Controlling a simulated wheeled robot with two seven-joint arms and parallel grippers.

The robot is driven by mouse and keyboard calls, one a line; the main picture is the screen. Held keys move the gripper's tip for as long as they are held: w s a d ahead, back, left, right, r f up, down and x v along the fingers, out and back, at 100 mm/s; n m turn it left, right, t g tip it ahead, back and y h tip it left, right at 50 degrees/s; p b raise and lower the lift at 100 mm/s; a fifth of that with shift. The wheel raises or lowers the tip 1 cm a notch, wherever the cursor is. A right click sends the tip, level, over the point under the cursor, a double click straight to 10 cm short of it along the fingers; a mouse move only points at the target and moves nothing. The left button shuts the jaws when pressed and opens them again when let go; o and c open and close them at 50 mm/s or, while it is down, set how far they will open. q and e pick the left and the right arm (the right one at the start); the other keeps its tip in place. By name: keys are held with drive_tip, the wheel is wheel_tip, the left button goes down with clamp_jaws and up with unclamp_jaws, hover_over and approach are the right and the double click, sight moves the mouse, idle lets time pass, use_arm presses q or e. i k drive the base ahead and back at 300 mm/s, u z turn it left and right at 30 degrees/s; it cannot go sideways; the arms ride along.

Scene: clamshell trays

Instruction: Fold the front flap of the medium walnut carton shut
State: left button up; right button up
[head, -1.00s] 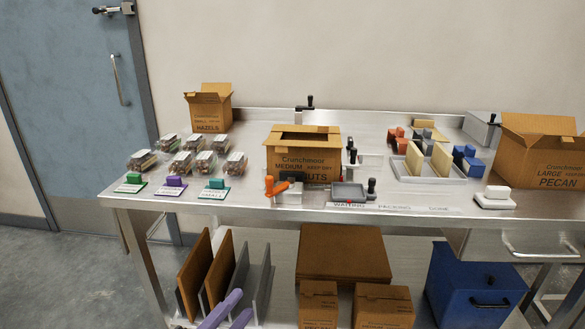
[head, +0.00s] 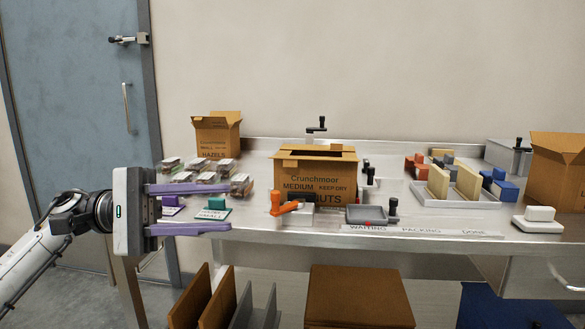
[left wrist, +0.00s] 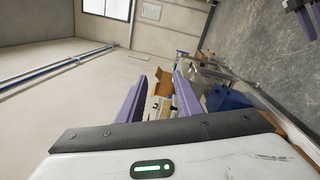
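The medium walnut carton (head: 316,178) stands upright near the middle of the steel table, its top partly open with a dark gap inside. A brown strip runs along its front top edge; the exact angle of the front flap is hard to tell. An orange-handled clamp (head: 284,203) and dark handles hide part of its lower front. My left gripper (head: 229,208) is open and empty, left of the carton and apart from it, its purple fingers pointing right. In the left wrist view, a brown carton (left wrist: 163,86) shows between the fingers. Purple parts at that view's top right look like my right gripper (left wrist: 301,14).
A hazel carton (head: 217,135) stands back left, with clear packs (head: 207,176) and label stands before it. A grey tray (head: 450,196) with dividers, a white-topped block (head: 539,218) and the pecan carton (head: 557,168) are right. The table's front edge is below the clamps.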

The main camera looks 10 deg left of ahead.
sight(289, 162)
drive_tip(key=i, duration=0.85)
